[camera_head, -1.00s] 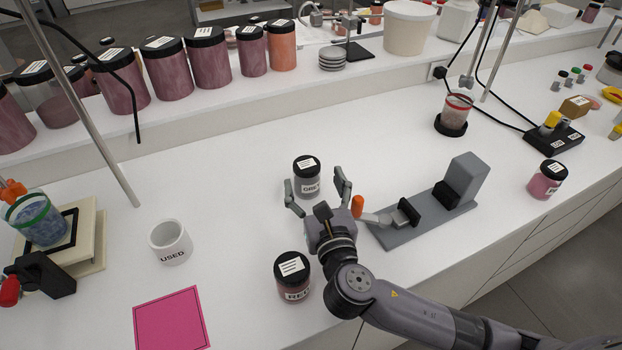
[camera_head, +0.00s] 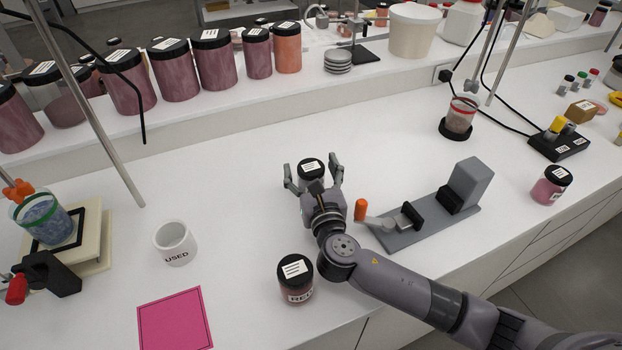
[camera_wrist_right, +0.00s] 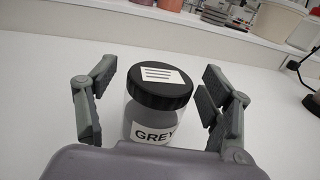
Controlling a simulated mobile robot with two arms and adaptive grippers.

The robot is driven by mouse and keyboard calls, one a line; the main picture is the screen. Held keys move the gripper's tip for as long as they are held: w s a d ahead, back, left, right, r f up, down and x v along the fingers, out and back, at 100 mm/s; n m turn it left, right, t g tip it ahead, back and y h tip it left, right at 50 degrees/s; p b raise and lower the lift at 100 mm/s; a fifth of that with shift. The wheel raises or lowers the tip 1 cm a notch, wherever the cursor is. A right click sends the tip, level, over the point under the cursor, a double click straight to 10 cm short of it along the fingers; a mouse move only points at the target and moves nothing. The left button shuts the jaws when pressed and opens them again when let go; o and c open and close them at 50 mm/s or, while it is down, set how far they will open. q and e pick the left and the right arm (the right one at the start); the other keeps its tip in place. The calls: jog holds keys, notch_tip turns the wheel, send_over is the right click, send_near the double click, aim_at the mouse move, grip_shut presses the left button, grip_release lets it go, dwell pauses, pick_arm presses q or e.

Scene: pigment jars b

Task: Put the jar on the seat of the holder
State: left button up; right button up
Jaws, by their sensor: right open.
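A jar with a black lid and a label reading GREY (camera_wrist_right: 158,130) stands upright on the white bench. In the head view its lid (camera_head: 311,166) shows between the fingers of my right gripper (camera_head: 313,175). In the right wrist view my right gripper (camera_wrist_right: 160,82) is open, with one finger on each side of the jar and a gap on both sides. A grey holder (camera_head: 428,234) with black jaws and an orange-tipped handle (camera_head: 361,210) stands right of the gripper. No jar is between its jaws. My left gripper is not in view.
A jar labelled RED (camera_head: 296,280) stands close beside my right arm. A white cup marked USED (camera_head: 175,243) and a pink mat (camera_head: 175,318) lie left. A pink jar (camera_head: 550,185) is at right. The bench behind the gripper is clear.

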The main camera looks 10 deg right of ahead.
jog(key=shift+c, duration=0.5)
jog(key=c, duration=1.4)
jog(key=shift+o, duration=0.2)
jog(key=shift+r, duration=0.15)
notch_tip(320, 180, up, 20)
jog(key=p, duration=0.2)
